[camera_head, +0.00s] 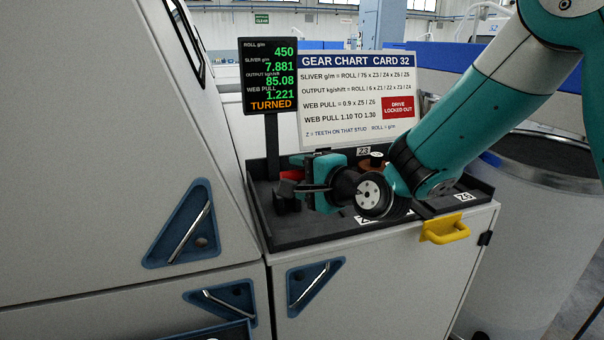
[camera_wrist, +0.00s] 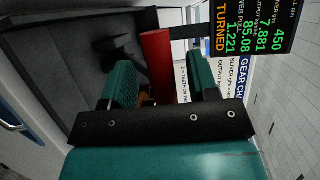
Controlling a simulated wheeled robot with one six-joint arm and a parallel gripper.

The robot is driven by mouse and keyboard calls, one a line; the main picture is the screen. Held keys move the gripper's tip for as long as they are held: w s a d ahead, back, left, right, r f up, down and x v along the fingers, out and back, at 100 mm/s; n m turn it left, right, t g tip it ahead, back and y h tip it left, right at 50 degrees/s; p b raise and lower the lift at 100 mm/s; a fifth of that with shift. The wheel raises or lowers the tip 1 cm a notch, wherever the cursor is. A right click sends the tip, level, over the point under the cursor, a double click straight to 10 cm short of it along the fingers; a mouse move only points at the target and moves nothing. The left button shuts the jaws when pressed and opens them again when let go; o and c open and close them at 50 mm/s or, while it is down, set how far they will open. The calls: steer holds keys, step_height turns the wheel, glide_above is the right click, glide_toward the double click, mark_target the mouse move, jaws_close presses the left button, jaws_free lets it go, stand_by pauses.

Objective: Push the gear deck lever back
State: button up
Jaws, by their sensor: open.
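The gear deck (camera_head: 300,237) is a dark tray on top of a pale cabinet. A red bar (camera_head: 292,174), which looks like the lever's handle, shows at its left side, partly hidden by my gripper. In the wrist view the red bar (camera_wrist: 158,60) appears in the gap between my fingers, just past them. My gripper (camera_head: 314,186) is over the left part of the deck, open, its teal fingers apart. It also shows in the wrist view (camera_wrist: 163,78). I cannot tell whether either finger touches the bar.
A display (camera_head: 268,75) reading "TURNED" and a gear chart card (camera_head: 350,95) stand behind the deck. A yellow handle (camera_head: 445,229) juts from the cabinet front. A tall machine panel (camera_head: 110,130) stands close on the left, and a round metal can (camera_head: 540,220) stands on the right.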

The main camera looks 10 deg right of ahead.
steer(key=shift+c, duration=0.2)
jaws_close()
steer(key=shift+w+r+g+p, duration=0.35)
steer(key=shift+r+p, duration=0.4)
steer(key=shift+p, duration=0.4)
steer(key=w+p, duration=0.1)
steer(key=w+r+p, duration=0.2)
steer(key=p, duration=0.1)
steer(key=shift+a+r+m+g, duration=0.1)
steer(key=shift+a+m+g, duration=0.15)
steer(key=shift+m+g, duration=0.1)
steer(key=w+a+r+b, duration=0.1)
steer(key=w+r, duration=0.1)
steer(key=w, duration=0.4)
steer(key=shift+w+r, duration=0.25)
steer(key=shift+w, duration=0.05)
